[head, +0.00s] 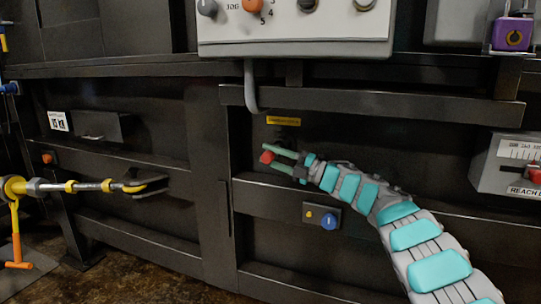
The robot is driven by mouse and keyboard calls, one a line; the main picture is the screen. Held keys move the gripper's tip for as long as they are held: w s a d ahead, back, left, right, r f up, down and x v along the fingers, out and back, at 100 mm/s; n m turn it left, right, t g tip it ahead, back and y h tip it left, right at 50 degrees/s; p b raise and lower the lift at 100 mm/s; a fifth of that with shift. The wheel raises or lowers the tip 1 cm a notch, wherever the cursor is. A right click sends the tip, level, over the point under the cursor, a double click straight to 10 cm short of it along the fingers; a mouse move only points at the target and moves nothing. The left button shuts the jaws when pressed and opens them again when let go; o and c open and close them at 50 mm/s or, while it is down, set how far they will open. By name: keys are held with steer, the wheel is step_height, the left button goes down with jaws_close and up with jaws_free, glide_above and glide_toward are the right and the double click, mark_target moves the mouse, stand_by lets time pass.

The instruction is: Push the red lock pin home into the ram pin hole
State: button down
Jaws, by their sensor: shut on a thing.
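The red lock pin (267,157) shows as a small red piece at the tips of my gripper (269,158). My gripper has two green fingers and is shut on the pin, in front of the dark machine frame below a small yellow label (283,121). The ram pin hole cannot be made out. I cannot tell whether any of the pin is inside a hole. My arm reaches in from the lower right.
A control panel (292,48) with knobs hangs above, with a grey conduit (251,88) below it. A blue button box (322,216) sits below my gripper. A gauge box (507,164) is at right. A yellow-banded rod (85,187) stands out at left.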

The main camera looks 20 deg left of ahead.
steer(key=shift+w+p, duration=0.35)
steer(key=shift+p, duration=0.15)
stand_by(0.4)
steer(key=shift+c, duration=2.1)
jaws_free()
steer(key=shift+c, duration=0.4)
steer(key=shift+d, duration=0.1)
steer(key=shift+d+f+b, duration=0.3)
steer(key=shift+d+b, duration=0.2)
steer(key=shift+d, duration=0.1)
steer(key=shift+b+v, duration=1.2)
steer(key=shift+v, duration=1.6)
steer(key=shift+r, duration=0.15)
